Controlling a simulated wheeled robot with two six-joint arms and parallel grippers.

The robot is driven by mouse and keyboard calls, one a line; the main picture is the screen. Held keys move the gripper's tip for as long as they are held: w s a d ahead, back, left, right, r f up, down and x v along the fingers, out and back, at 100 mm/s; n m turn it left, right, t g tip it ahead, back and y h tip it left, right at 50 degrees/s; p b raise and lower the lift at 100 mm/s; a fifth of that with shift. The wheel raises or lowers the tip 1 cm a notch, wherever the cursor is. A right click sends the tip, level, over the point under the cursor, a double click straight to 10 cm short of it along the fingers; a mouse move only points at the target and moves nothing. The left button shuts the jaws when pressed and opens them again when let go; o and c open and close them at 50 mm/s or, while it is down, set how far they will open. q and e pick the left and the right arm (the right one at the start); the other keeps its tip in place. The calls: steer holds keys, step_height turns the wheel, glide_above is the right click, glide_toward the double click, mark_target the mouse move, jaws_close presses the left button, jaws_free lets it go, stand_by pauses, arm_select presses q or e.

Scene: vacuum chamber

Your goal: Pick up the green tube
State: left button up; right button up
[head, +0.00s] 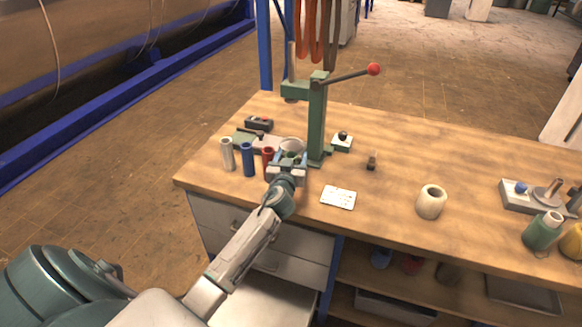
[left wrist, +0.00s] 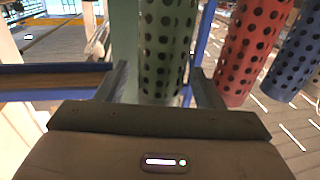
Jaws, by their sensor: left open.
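The green tube (left wrist: 168,45) is dotted with dark holes and stands between the two open fingers of my left gripper (left wrist: 158,92) in the left wrist view. I cannot tell whether either finger touches it. In the head view my left gripper (head: 287,163) is at the row of tubes near the press, and it mostly hides the green tube there. My right gripper is in neither view.
A red tube (head: 267,158), blue tube (head: 248,160) and pale tube (head: 227,153) stand left of my gripper. The green lever press (head: 317,125) rises close behind it. A white card (head: 338,197) and a cream roll (head: 431,202) lie to the right, with clear wood between.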

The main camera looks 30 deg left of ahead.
arm_select(q)
steer(key=shift+w+a+f, duration=0.1)
steer(key=shift+w+a, duration=0.15)
steer(key=shift+w, duration=0.45)
steer(key=shift+c, duration=0.4)
steer(key=c, duration=1)
steer(key=shift+r, duration=0.2)
